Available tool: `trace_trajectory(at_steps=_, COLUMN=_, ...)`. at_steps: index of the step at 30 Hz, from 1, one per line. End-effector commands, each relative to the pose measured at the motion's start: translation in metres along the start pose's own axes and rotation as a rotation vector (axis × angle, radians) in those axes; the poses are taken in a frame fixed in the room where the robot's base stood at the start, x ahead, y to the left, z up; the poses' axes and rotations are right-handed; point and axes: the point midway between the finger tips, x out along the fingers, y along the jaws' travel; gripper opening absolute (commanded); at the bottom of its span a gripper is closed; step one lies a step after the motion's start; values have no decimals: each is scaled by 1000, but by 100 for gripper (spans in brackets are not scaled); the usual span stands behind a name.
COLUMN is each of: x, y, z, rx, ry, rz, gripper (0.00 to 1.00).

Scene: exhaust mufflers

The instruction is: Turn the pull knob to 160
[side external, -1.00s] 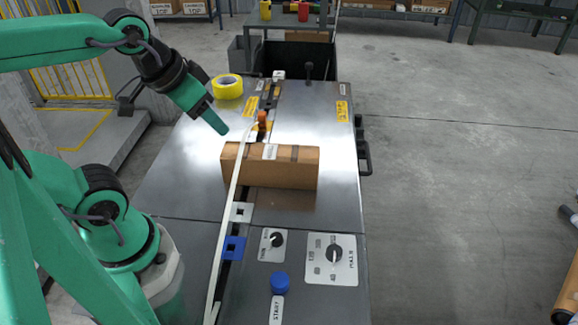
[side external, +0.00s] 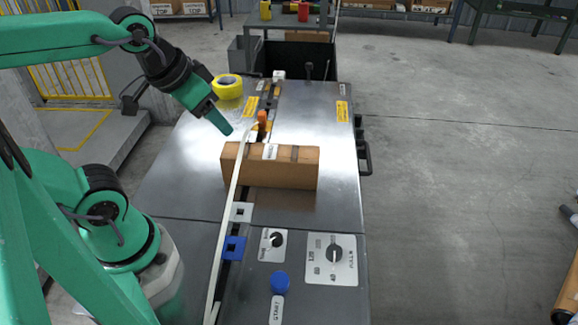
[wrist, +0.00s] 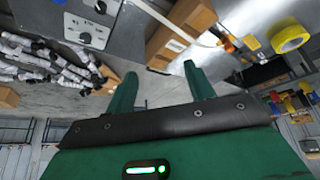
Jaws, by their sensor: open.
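The pull knob (side external: 333,253) is a black dial on a light square plate with printed numbers, at the near right of the metal bench. The finer numbers and the pointer's exact setting are too small to read surely. My gripper (side external: 229,131) hangs in the air above the far left part of the bench, behind the brown box and well away from the knob. In the wrist view its two green fingers (wrist: 157,82) are apart with nothing between them. The light plate (wrist: 86,27) with a dark knob shows there at the upper left.
A brown box (side external: 285,169) lies across the bench between my gripper and the panel. A smaller black knob (side external: 276,240) and a blue button (side external: 281,282) sit left of the pull knob. Yellow tape (side external: 228,86) lies at the far left.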

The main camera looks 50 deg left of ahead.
Motion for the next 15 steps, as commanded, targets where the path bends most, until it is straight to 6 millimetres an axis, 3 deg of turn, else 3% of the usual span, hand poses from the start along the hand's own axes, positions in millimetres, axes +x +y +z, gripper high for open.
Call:
trace_trajectory(at_steps=8, x=17, y=23, z=-20, rx=-76, ry=-74, rz=30, gripper=54)
trace_trajectory(at_steps=15, x=44, y=57, z=-39, rx=-175, ry=-165, rz=43, gripper=54)
